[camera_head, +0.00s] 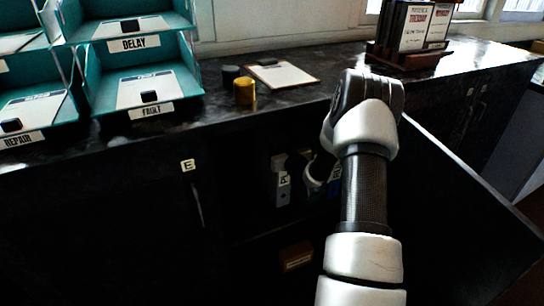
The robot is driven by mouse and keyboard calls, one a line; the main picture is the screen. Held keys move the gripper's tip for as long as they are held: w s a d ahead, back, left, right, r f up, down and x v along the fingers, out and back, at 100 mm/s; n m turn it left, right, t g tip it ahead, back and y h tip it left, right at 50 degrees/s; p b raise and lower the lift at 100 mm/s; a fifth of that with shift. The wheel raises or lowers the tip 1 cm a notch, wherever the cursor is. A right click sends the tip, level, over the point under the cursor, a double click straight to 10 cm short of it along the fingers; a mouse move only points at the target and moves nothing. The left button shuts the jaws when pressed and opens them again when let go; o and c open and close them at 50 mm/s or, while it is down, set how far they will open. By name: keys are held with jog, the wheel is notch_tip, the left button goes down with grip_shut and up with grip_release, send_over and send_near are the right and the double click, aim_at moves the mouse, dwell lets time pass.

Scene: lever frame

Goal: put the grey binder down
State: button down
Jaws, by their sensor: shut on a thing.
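No grey binder can be made out for certain. A narrow grey object with a white label (281,182) stands in the dark open cupboard (250,215), left of my arm. I cannot tell whether it is the binder. My arm rises from the bottom right of centre to a dark joint above the counter's front edge. My gripper is not visible, hidden behind the arm or in the dark, and so is anything in it. A pale curved shape (313,172) and a bit of blue show beside my arm in the cupboard; what they are is unclear.
Teal trays (148,85) stand on the dark counter (215,112) at left. A yellow cylinder (244,92), a black one (230,75) and a clipboard (283,74) lie mid-counter. A wooden rack (408,58) holds cards at back right. An open cupboard door (465,205) stands right of my arm.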

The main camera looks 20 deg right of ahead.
jog(key=shift+w+f+b, duration=0.1)
jog(key=shift+f+b, duration=0.35)
jog(key=shift+f, duration=1.55)
jog(key=shift+f, duration=0.15)
jog(key=c, duration=0.9)
grip_release()
jog(key=shift+f, duration=0.1)
jog(key=s+p, duration=0.1)
jog(key=s, duration=1.1)
jog(key=shift+d, duration=0.2)
jog(key=shift+p, duration=0.3)
